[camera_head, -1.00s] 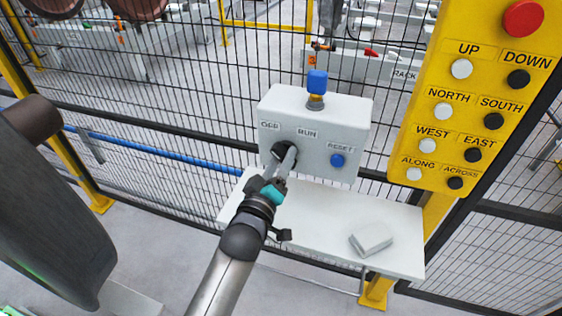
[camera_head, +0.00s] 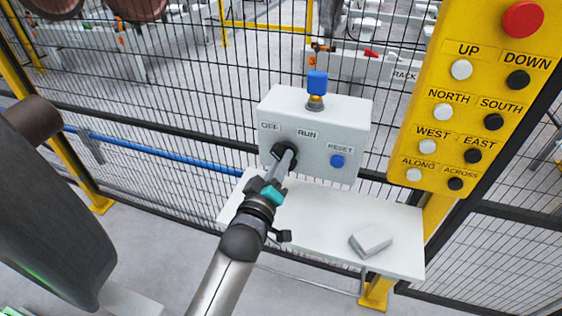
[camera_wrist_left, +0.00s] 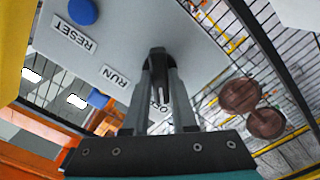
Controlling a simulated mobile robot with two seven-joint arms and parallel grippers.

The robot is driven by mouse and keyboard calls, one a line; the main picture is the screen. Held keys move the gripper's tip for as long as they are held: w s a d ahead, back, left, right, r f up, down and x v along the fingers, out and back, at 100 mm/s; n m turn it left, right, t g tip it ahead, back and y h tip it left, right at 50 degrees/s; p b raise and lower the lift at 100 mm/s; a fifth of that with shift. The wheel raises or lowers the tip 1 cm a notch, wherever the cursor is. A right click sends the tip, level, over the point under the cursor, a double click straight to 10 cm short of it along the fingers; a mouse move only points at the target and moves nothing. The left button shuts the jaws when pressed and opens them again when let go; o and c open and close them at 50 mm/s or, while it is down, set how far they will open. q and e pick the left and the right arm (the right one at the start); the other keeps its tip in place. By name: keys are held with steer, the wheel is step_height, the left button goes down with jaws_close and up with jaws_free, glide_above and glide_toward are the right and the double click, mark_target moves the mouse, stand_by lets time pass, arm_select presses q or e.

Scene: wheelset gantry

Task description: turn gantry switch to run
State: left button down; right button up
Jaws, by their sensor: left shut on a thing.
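The grey switch box (camera_head: 345,118) stands on a white shelf against the mesh fence. Its black rotary switch (camera_head: 284,152) sits below the OFF and RUN labels. My left gripper (camera_head: 287,155) reaches the switch from below and is shut on its knob. In the left wrist view, the two fingers (camera_wrist_left: 161,80) close on the black knob (camera_wrist_left: 158,62), with the RUN label beside it and the OFF label partly hidden behind a finger. The fingers hide much of the switch, so its exact pointing is hard to tell. My right gripper is not in view.
A blue RESET button (camera_head: 337,161) and a blue-topped lamp (camera_head: 317,84) are on the box. A grey block (camera_head: 371,240) lies on the white shelf (camera_head: 310,225). A yellow button panel (camera_head: 470,110) with a red button hangs at the right.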

arm_select(q)
steer(key=m+p, duration=0.4)
steer(key=m, duration=1.3)
steer(key=shift+m, duration=0.4)
stand_by(0.6)
steer(key=c, duration=0.7)
jaws_free()
steer(key=shift+s+p, duration=0.1)
steer(key=shift+p, duration=0.2)
